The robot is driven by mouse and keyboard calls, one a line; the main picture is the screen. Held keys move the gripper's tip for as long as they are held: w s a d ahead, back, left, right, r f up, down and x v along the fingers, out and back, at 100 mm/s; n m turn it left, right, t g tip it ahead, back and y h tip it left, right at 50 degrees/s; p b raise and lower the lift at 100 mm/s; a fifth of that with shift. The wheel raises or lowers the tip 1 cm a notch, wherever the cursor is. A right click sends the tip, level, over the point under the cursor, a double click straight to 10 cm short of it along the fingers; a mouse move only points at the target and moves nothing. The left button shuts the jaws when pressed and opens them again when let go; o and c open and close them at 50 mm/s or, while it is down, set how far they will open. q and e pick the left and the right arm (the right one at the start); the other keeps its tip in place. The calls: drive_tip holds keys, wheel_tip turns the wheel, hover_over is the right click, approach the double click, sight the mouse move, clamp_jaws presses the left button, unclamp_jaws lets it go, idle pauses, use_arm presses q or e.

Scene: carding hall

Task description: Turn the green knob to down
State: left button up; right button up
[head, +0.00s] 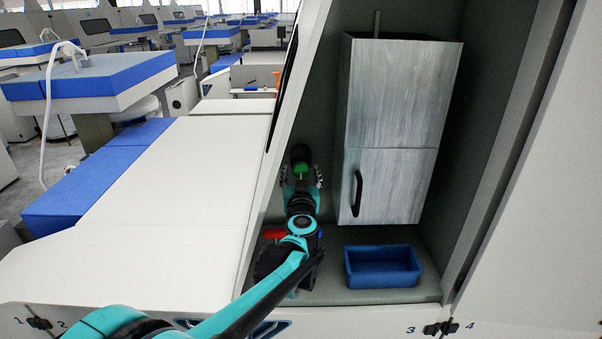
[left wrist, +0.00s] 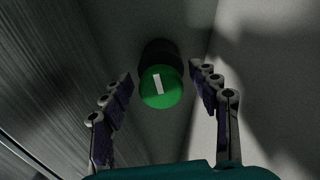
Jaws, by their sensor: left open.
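The green knob (head: 301,168) sits on a dark round base low on the left side of the recess in the head view. In the left wrist view the green knob (left wrist: 160,87) shows its round face with a white bar mark, nearly upright and slightly tilted. My left gripper (head: 301,177) is at the knob in the head view. In the left wrist view its two fingers (left wrist: 164,90) are spread apart, one on each side of the knob, with gaps between fingers and knob. My right gripper is in neither view.
A grey wood-look cabinet (head: 398,95) with a black handle (head: 357,193) is right of my left gripper. A blue bin (head: 383,267) stands on the recess floor. A red thing (head: 273,233) shows beside my arm. The recess's left frame edge is close to my arm.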

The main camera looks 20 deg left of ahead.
use_arm(q)
drive_tip(key=v, duration=1.1)
drive_tip(key=shift+s, duration=0.35)
drive_tip(key=shift+d, duration=0.1)
drive_tip(key=s+d+f+m+g+h+b, duration=0.1)
drive_tip(key=s+d+f+m+h+b, duration=0.3)
drive_tip(key=f, duration=0.3)
drive_tip(key=s+d+f+m+g+h+b, duration=0.2)
drive_tip(key=s+d+f+h+b, duration=0.3)
drive_tip(key=s+f+b, duration=0.15)
drive_tip(key=s+a+f+n+g+y+b, duration=0.1)
drive_tip(key=s+a+f+g+y+b, duration=0.1)
drive_tip(key=s+f, duration=0.5)
drive_tip(key=s+a+f+n+g+y+b, duration=0.2)
drive_tip(key=s+a+f+g, duration=0.3)
drive_tip(key=f, duration=0.9)
drive_tip(key=s+a+b, duration=0.1)
drive_tip(key=s+a, duration=0.1)
drive_tip(key=shift+s+a+f, duration=0.2)
drive_tip(key=shift+a+f, duration=0.05)
drive_tip(key=shift+a, duration=0.05)
